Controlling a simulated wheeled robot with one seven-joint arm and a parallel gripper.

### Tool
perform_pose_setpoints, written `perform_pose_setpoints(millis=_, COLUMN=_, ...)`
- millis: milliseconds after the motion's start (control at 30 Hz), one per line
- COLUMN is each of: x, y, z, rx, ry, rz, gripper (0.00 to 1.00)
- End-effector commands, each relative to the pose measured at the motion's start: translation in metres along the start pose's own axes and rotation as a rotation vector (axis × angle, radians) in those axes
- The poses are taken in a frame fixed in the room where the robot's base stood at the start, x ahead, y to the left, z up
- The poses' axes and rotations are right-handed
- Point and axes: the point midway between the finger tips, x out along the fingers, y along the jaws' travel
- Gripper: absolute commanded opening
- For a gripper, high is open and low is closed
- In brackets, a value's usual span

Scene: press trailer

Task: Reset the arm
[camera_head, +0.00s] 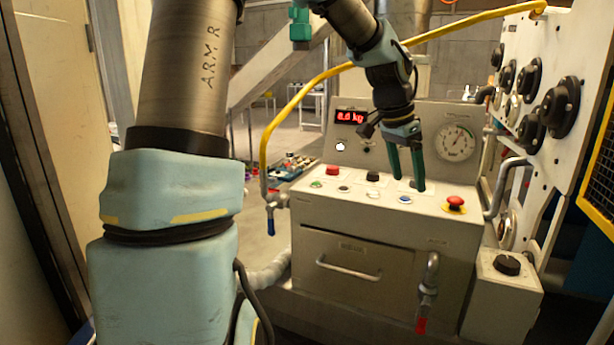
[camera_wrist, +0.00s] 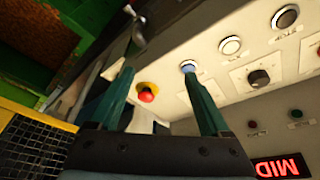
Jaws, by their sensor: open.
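My gripper (camera_head: 406,170) has two green fingers and points down over the control panel (camera_head: 322,202) in the head view. The fingers are apart with nothing between them. They hang close above the panel top, near a blue button (camera_head: 405,199); whether they touch it I cannot tell. My arm reaches in from the top, bent down at the wrist. In the wrist view my gripper (camera_wrist: 165,85) is also open, and a red emergency button (camera_wrist: 147,93) on a yellow base shows between the fingers, further off. That red button also shows in the head view (camera_head: 455,203), right of the fingers.
A red digital display (camera_head: 350,117) and a round gauge (camera_head: 455,142) are on the upright back panel. A yellow hose (camera_head: 300,95) runs across behind my arm. Black knobs (camera_head: 562,105) stick out from a white panel at right. A drawer handle (camera_head: 347,270) and red-handled valve (camera_head: 426,298) are in front.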

Motion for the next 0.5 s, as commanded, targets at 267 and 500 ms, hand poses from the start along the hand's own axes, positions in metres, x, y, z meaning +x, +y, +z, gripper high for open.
perform_pose_setpoints(millis=267, x=0.018, y=-0.02, z=0.081, rx=-0.242, ry=-0.081, rz=-0.071, gripper=0.81)
perform_pose_setpoints(millis=500, x=0.024, y=-0.028, z=0.209, rx=-0.646, ry=-0.15, rz=-0.178, gripper=0.81)
